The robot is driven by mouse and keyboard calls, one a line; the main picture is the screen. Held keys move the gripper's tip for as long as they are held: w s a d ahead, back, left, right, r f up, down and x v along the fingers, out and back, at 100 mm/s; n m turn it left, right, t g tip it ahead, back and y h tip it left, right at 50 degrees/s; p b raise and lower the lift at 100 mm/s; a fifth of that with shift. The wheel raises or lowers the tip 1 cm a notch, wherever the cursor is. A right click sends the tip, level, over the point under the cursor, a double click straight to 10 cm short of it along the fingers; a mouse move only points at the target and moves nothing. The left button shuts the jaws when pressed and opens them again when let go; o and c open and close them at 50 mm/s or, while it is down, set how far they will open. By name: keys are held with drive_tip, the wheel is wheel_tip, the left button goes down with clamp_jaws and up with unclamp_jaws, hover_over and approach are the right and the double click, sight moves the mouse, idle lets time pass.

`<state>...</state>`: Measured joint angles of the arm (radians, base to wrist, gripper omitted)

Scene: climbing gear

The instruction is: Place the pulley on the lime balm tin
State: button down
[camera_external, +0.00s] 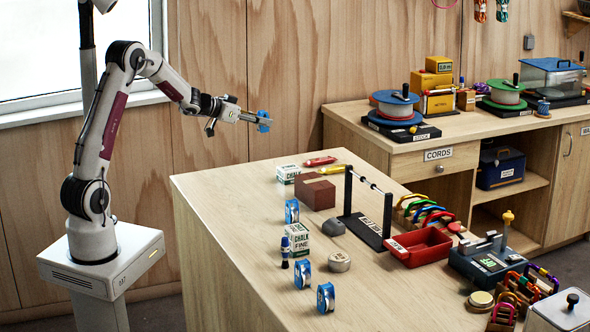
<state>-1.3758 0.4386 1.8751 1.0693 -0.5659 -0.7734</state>
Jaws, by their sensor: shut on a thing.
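My gripper (257,118) is shut on a blue pulley (264,122) and holds it in the air, out beyond the table's far left corner. Small round tins stand on the table: one with a pale yellow-lime top (480,299) at the front right, which looks like the lime balm tin, and a pale grey one (339,261) near the middle. Their labels are too small to read. The top of the yellowish tin looks bare. Several similar blue-and-white round pieces (292,211) stand on the table's left part.
Chalk boxes (300,239), a brown block (315,192), a black bar stand (365,210), a red tray (420,246) and a scale (487,262) stand on the table (222,205). Colourful carabiners (505,305) crowd near the yellowish tin. The table's left side has free room.

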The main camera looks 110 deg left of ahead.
sight(262, 112)
wheel_tip(262, 112, up, 5)
drive_tip(key=shift+f, duration=0.2)
drive_tip(key=shift+w+d+r, duration=0.1)
drive_tip(key=shift+w+r, duration=0.15)
drive_tip(key=w+d+m+t+h, duration=0.2)
drive_tip(key=w+d+m+h, duration=0.2)
drive_tip(key=w+d, duration=0.9)
drive_tip(key=w+d+m+t+h, duration=0.3)
drive_tip(key=w+d, duration=0.6)
drive_tip(key=w, duration=0.7)
drive_tip(key=w+d+m+g+h, duration=0.1)
drive_tip(key=w+d+m+h, duration=0.2)
drive_tip(key=d, duration=0.7)
drive_tip(key=w+d+m+h, duration=0.2)
drive_tip(key=w+d, duration=0.3)
drive_tip(key=d, duration=0.5)
drive_tip(key=w+d+m+g+h, duration=0.1)
drive_tip(key=w+d+m+h, duration=0.3)
drive_tip(key=d, duration=0.6)
drive_tip(key=shift+n, duration=0.9)
drive_tip(key=shift+w+d+f, duration=0.1)
drive_tip(key=shift+d+f, duration=0.05)
drive_tip(key=shift+f, duration=0.7)
drive_tip(key=shift+w+d+f, duration=0.15)
drive_tip(key=shift+f, duration=0.7)
drive_tip(key=shift+w+d+f, duration=0.1)
drive_tip(key=shift+d+f, duration=0.05)
drive_tip(key=shift+f, duration=0.7)
drive_tip(key=shift+f, duration=0.1)
